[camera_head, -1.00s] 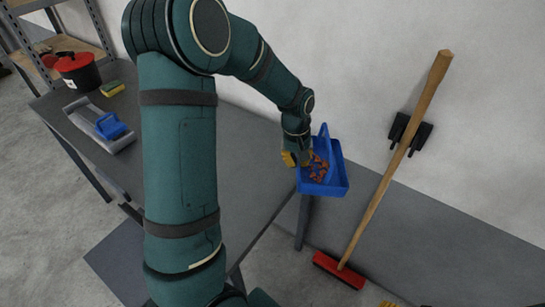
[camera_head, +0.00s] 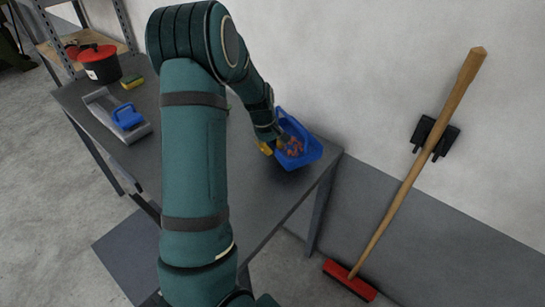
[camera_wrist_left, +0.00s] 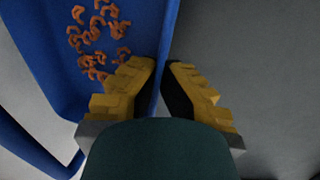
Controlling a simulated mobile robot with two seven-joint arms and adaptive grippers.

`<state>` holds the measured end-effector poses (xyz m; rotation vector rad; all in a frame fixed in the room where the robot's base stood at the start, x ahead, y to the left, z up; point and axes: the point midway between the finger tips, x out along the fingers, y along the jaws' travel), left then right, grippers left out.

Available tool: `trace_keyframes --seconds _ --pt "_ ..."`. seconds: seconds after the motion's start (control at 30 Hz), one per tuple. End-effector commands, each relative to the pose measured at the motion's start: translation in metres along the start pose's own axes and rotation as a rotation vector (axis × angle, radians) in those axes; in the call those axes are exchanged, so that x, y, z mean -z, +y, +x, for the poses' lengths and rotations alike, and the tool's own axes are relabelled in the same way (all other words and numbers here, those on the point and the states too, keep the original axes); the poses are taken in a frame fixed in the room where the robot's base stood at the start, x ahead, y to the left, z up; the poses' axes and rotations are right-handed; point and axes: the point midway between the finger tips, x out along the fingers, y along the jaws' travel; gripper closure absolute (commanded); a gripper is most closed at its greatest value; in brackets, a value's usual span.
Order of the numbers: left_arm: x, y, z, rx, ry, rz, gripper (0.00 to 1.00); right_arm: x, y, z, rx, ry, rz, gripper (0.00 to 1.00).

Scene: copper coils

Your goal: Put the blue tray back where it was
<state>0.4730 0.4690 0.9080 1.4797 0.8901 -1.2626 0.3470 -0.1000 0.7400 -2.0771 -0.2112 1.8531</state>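The blue tray (camera_head: 311,154) is above the right end of the grey table (camera_head: 262,188), near the wall, and looks tilted in the head view. It holds several small copper coils (camera_head: 293,147). In the left wrist view the tray wall (camera_wrist_left: 164,58) runs between the two yellow fingers of my left gripper (camera_wrist_left: 162,72), which is shut on it. In the head view my left gripper (camera_head: 272,146) is at the tray's left side, partly hidden. I cannot tell whether the tray touches the table. My right gripper is not in view.
A blue-handled float tool (camera_head: 127,117), a sponge (camera_head: 132,82) and a black pot with a red lid (camera_head: 101,65) are on the table's left part. A red broom (camera_head: 400,195) leans on the wall at the right. The table's middle is partly hidden by my arm.

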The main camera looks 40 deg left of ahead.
Motion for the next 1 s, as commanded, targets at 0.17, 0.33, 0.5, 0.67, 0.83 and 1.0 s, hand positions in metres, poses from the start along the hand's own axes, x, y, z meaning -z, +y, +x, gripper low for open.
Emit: trace_keyframes --seconds 0.17,0.33,0.5,0.67,0.83,1.0 --pt "-0.001 -0.007 0.031 0.003 -0.003 -0.002 1.00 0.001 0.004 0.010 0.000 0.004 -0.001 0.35" --pt "0.000 -0.007 0.036 0.000 0.000 0.000 1.00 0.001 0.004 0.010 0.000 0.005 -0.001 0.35" --pt "-0.001 -0.008 0.036 0.001 -0.001 0.000 0.95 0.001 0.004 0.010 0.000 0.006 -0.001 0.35" --pt "-0.001 -0.007 0.035 0.001 -0.001 0.000 0.66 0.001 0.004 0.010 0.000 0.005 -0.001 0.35" --pt "-0.001 -0.007 0.035 0.001 -0.001 0.000 0.66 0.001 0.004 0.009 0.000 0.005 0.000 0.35" --pt "-0.001 -0.007 0.029 0.000 0.000 0.000 0.66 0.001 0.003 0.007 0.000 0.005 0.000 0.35"
